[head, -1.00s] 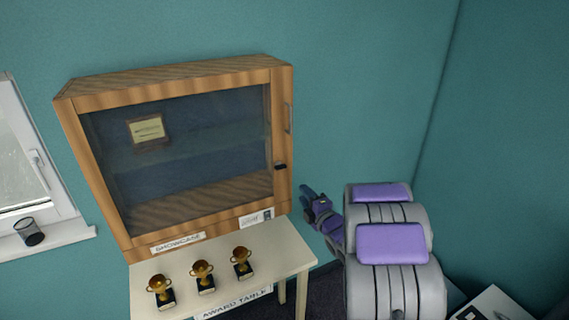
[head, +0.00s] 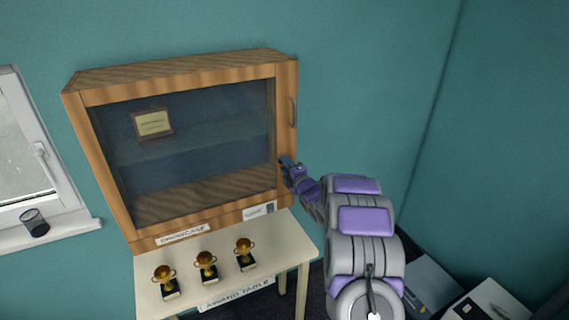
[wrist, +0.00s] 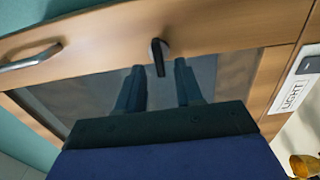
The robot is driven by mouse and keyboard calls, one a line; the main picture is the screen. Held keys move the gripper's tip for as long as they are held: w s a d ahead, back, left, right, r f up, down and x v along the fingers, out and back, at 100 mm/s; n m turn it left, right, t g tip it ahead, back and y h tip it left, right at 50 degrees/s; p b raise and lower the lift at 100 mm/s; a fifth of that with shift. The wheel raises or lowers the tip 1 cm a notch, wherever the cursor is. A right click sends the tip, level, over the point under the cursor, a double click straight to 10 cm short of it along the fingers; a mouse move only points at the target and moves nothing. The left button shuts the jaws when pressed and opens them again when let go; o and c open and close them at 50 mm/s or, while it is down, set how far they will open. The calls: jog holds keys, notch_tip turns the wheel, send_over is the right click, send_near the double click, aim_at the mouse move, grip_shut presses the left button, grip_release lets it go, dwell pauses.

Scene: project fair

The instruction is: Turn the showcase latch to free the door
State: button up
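The wooden showcase (head: 190,80) hangs on the wall with its glass door closed. In the wrist view its small dark latch (wrist: 158,52) sticks out from the door frame. My gripper (wrist: 157,74) is open, one finger on each side of the latch's tip, with gaps visible on both sides. Whether it touches the latch cannot be told. In the head view my gripper (head: 287,162) is at the door's right edge and hides the latch. The metal door handle (head: 292,112) is above it; it also shows at the left in the wrist view (wrist: 32,60).
The award table (head: 290,243) with three gold trophies (head: 206,264) stands below the showcase. A white panel labelled LIGHT (wrist: 296,82) is on the showcase's lower edge. A plaque (head: 153,123) is inside. A window (head: 25,150) is at the left.

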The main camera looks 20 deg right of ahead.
jog(key=shift+w+d+f, duration=0.1)
jog(key=shift+w+d, duration=0.8)
jog(key=shift+w, duration=0.2)
jog(key=shift+a, duration=0.7)
jog(key=c, duration=0.4)
grip_shut()
jog(key=shift+d, duration=0.15)
